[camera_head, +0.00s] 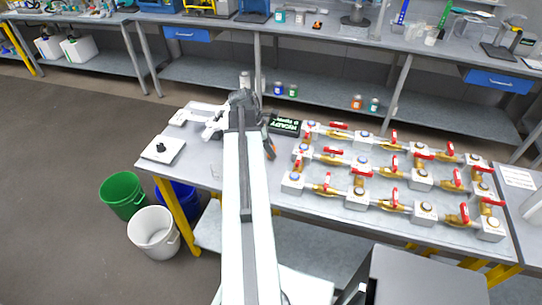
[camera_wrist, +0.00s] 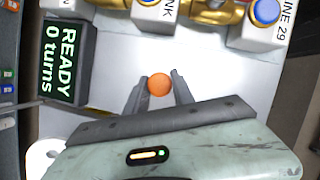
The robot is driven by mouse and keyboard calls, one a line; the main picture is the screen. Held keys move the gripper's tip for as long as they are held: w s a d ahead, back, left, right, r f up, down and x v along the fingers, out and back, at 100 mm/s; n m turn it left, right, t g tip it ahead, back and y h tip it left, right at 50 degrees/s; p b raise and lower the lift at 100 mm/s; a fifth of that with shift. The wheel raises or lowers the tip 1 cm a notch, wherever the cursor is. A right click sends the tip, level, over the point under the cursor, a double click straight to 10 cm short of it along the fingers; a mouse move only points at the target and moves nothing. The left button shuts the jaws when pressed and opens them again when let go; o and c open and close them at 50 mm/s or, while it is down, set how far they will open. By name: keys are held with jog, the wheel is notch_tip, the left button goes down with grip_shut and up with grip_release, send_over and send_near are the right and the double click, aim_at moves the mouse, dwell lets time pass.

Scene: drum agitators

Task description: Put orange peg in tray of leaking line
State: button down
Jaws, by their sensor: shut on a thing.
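My gripper (camera_wrist: 157,78) is in the wrist view with its two grey fingers on either side of the orange peg (camera_wrist: 160,85). The peg shows end-on as a round orange disc between the fingertips, and the gripper is shut on it. The white plate or tabletop lies behind it. White blocks with brass pipes stand beyond the fingertips; one (camera_wrist: 255,35) is labelled LINE 29. In the head view the pipe lines with red-handled valves (camera_head: 395,178) spread over the right of the table. I cannot make out a tray or a leak.
A black display (camera_wrist: 65,62) reading READY 0 turns stands left of the fingers; it also shows in the head view (camera_head: 285,126). A white pad with a black knob (camera_head: 160,149) is at the table's left. Green (camera_head: 122,192) and white (camera_head: 153,231) buckets stand on the floor.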

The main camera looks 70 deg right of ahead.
jog(key=shift+f, duration=0.5)
jog(key=c, duration=1.1)
grip_release()
jog(key=shift+r+p, duration=0.4)
jog(key=shift+p, duration=0.05)
jog(key=p+v, duration=1)
jog(key=v, duration=0.1)
jog(key=shift+w+r+p, duration=0.2)
jog(key=shift+w+p, duration=0.05)
jog(key=shift+p, duration=0.05)
